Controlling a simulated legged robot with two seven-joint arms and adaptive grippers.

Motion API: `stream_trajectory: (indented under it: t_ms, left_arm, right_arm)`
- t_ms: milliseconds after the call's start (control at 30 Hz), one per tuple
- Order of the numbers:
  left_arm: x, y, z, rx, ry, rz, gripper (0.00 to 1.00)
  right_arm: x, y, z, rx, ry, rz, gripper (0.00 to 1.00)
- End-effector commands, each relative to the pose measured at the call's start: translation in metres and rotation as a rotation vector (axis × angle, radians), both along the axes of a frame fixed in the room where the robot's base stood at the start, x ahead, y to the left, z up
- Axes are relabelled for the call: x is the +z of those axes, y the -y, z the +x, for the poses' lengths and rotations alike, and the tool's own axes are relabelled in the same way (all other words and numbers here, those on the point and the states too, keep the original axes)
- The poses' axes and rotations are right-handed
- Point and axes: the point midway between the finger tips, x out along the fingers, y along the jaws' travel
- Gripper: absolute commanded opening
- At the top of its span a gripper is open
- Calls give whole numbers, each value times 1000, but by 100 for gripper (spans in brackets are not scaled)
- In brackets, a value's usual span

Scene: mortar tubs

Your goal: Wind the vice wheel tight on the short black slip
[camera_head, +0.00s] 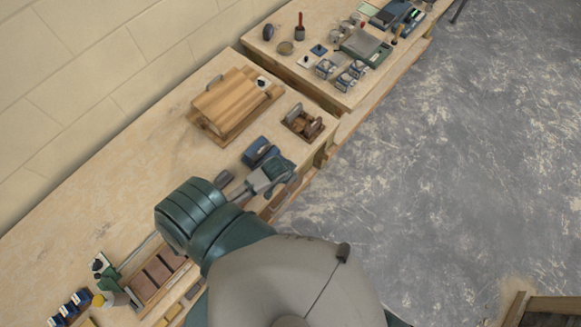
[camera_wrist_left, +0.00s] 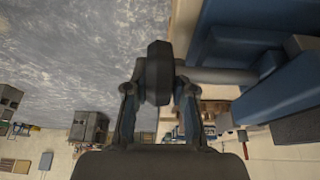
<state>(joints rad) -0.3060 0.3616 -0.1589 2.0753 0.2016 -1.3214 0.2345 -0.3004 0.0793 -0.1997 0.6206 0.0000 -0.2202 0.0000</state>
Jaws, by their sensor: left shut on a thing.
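The blue vice (camera_head: 258,150) stands on the bench near its front edge. In the wrist view its blue body (camera_wrist_left: 230,50) fills the right side, with a grey shaft running left to the dark vice wheel (camera_wrist_left: 158,72). My left gripper (camera_wrist_left: 158,92) is shut on this wheel, one finger on each side. In the head view my left gripper (camera_head: 268,178) is beside the vice and hides part of it and the wheel. A dark grey flat piece (camera_wrist_left: 296,126) shows by the vice; I cannot tell if it is the short black slip. My right gripper is not in view.
A tray with dark strips (camera_head: 160,271) lies at lower left. A second bench (camera_head: 290,70) holds several tools.

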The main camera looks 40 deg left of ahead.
Motion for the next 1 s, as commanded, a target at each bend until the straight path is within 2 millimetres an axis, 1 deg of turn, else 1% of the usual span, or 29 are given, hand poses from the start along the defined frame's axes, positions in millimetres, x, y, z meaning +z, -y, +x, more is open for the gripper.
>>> stream_trajectory:
  t_ms: [33, 300, 1000]
  left_arm:
    - [-2, 3, 0, -3, -49, -1, 0]
    - [-5, 4, 0, -4, -308, 18, 0]
    - [-9, 2, 2, 4, -965, 80, 0]
  right_arm:
    - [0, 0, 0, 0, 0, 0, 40]
    - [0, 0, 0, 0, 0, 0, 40]
    - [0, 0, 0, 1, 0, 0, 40]
